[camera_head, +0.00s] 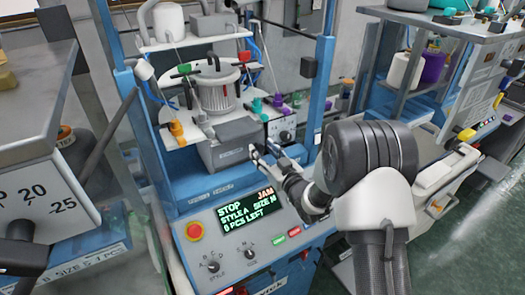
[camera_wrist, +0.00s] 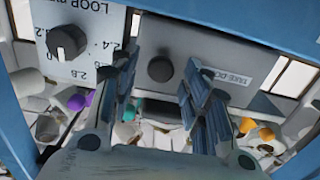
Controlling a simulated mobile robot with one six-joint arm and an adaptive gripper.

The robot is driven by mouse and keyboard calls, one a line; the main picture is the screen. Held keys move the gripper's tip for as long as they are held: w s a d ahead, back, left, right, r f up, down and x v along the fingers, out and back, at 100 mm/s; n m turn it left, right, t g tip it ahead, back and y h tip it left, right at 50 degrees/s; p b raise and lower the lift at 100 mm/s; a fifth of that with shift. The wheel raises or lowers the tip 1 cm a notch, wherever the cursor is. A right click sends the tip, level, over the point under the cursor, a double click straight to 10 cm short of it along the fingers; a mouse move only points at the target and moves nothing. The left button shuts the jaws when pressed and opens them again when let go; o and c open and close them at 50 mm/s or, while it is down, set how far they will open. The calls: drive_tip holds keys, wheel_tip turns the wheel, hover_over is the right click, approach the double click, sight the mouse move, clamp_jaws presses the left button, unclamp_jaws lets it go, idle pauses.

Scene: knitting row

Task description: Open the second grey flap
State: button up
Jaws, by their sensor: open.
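A grey flap (camera_wrist: 225,62) with a round dark knob (camera_wrist: 160,68) and a partly hidden label starting "TAKE-DO" fills the upper middle of the wrist view. In the head view, a grey housing (camera_head: 228,151) sits on the middle knitting machine, below its needle cylinder (camera_head: 217,90); it looks closed. My gripper (camera_head: 263,152) is just right of this housing. In the wrist view my gripper (camera_wrist: 160,88) has its two fingers spread, with the knob between and beyond them. No contact is clear, and nothing is held.
A white dial panel (camera_wrist: 78,38) adjoins the flap in the wrist view. Blue posts (camera_head: 322,75) frame the machine. Below is a control panel with a red stop button (camera_head: 194,231) and a display (camera_head: 246,214) reading STOP, JAM. Another machine (camera_head: 440,175) stands right.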

drive_tip(key=shift+w+a, duration=0.3)
drive_tip(key=shift+w, duration=0.15)
clamp_jaws()
idle(0.3)
